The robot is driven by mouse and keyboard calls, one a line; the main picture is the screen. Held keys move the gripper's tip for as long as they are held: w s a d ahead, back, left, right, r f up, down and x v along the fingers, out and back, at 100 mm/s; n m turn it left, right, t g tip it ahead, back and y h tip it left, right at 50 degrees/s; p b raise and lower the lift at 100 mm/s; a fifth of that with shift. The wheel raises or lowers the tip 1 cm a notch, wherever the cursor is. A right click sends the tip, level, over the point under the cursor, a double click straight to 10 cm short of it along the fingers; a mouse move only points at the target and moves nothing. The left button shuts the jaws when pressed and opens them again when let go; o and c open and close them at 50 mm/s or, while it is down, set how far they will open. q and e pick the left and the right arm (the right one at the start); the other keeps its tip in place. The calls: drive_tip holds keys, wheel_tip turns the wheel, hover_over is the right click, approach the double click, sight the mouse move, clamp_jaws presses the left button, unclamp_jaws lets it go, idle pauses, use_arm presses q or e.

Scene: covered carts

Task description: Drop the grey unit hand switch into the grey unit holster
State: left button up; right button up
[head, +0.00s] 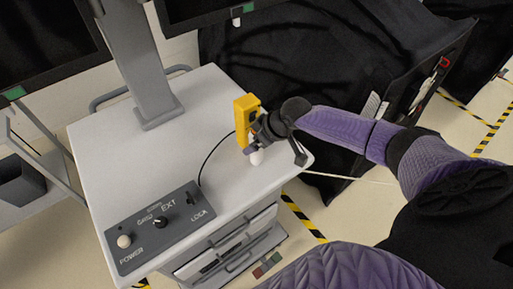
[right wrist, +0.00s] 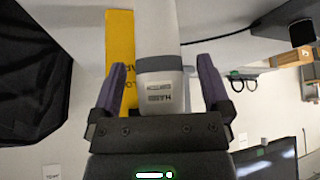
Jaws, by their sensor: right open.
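The hand switch (right wrist: 158,75), pale with a grey band and small lettering, stands between the fingers of my right gripper (right wrist: 160,88) in the right wrist view. The fingers are open, with a gap on both sides of it. In the head view my right gripper (head: 260,140) is over the cart's right edge, and a white end of the switch (head: 257,158) shows below it. A yellow upright piece (head: 243,112), seemingly the holster, stands just behind; it also shows in the right wrist view (right wrist: 121,42). Whether the switch sits in it is hidden. My left gripper is out of view.
The white cart top (head: 120,150) carries a control panel (head: 160,228) with knobs at its front; a dark cable (head: 205,160) curves from it towards the yellow piece. A grey column (head: 145,75) rises at the back. A black-covered cart (head: 310,70) stands close behind my right arm.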

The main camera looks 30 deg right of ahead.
drive_tip(key=shift+w+a+f, duration=0.1)
drive_tip(key=shift+f, duration=0.1)
drive_tip(key=shift+r, duration=0.1)
clamp_jaws()
